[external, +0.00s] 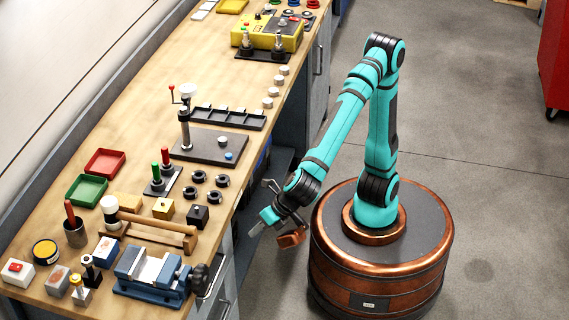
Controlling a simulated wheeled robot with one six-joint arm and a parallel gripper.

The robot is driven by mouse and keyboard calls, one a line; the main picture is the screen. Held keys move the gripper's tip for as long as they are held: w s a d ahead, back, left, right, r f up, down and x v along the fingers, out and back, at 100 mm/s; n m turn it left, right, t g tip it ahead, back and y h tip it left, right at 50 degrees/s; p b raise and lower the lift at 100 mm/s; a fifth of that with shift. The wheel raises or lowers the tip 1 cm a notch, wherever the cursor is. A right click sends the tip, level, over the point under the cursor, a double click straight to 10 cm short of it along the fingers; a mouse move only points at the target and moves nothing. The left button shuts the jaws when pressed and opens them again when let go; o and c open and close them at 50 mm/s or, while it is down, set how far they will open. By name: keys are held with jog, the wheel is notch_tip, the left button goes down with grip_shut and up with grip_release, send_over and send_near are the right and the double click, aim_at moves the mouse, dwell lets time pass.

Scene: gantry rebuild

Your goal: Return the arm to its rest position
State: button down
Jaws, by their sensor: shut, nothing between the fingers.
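My turquoise arm (340,125) rises from my round copper-and-black base, bends at a high elbow and reaches down to the left. My gripper (258,228) hangs low beside the front edge of the workbench (150,75), over the gap between the bench and my base. It is shut and empty. Its fingers are small in this view, and their exact height against the bench top is hard to tell.
A blue vise (150,272) with a dark handle knob (200,278) stands at the bench edge, left of my gripper. Black rings (199,176), a dark plate with a post (208,147) and a slotted rack (228,117) lie farther back.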

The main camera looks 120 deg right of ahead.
jog(key=s+d+r+m+t+y, duration=0.1)
jog(key=s+d+r+m+t, duration=0.2)
jog(key=s+d+r+m, duration=0.3)
jog(key=s+d+r+m+t+y, duration=0.1)
jog(key=s+d+r+m+t, duration=0.3)
jog(key=s+r+m, duration=0.5)
jog(key=s+d+r+m+t+y, duration=0.2)
jog(key=s+d+r+m, duration=0.5)
jog(key=s, duration=0.9)
jog(key=shift+d+r+t, duration=0.9)
jog(key=shift+d+r, duration=0.05)
jog(key=shift+d, duration=0.1)
jog(key=shift+w, duration=0.1)
